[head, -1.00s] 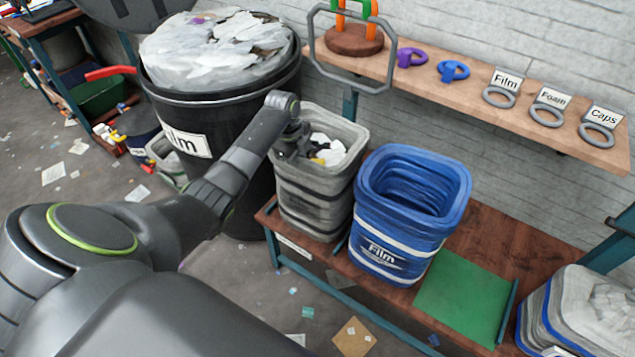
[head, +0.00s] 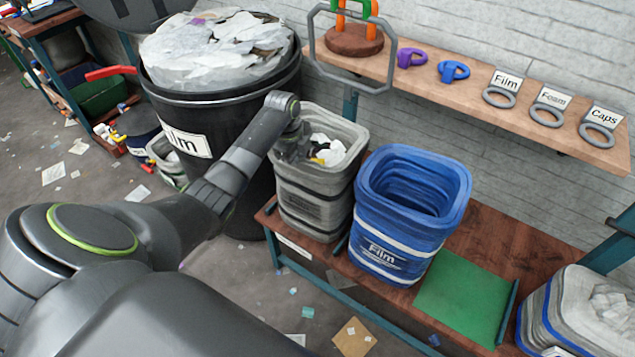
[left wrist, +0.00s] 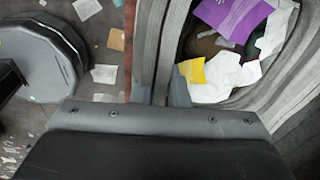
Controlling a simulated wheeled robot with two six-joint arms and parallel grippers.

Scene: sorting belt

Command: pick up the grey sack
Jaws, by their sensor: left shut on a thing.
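The grey sack (head: 312,208) stands upright on the low wooden bench, open at the top with white, yellow and other scraps inside. My left gripper (head: 293,147) is at its left rim in the head view, pointing down. In the left wrist view the sack's ribbed grey wall (left wrist: 173,40) runs up between my left gripper's fingers (left wrist: 160,85), which are shut on it. White scraps, a yellow piece and a purple piece show inside the sack there. The fingertips are partly hidden in the head view. My right gripper is not in view.
A blue sack (head: 425,238) labelled Film stands close to the right of the grey sack. A large black bin (head: 245,108) full of white film is close on the left. A shelf (head: 440,94) with rings and tags runs above. A green mat (head: 463,297) lies bare.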

